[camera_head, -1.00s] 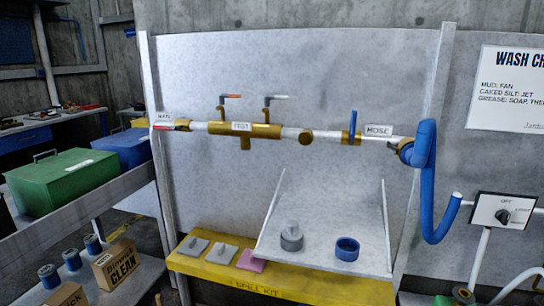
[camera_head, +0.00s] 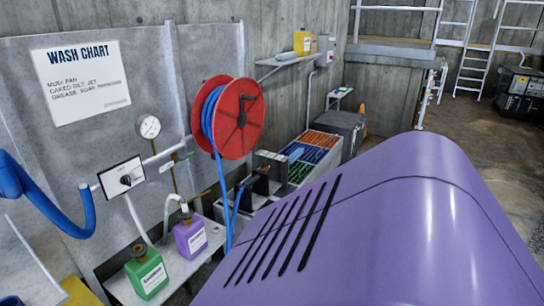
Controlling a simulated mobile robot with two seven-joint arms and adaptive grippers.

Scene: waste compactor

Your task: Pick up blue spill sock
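I cannot make out a blue spill sock for certain in the head view. A small piece of something blue (camera_head: 10,300) is cut off at the bottom left corner, and I cannot tell what it is. A yellow surface (camera_head: 80,291) shows at the lower left edge, mostly out of frame. Neither of my grippers is in view.
A large purple housing (camera_head: 400,230) with black slots fills the lower right. A red reel (camera_head: 240,118) with blue hose hangs on the left wall. Green (camera_head: 148,275) and purple (camera_head: 190,238) bottles stand on a shelf below. Open floor (camera_head: 450,110) lies at the back right.

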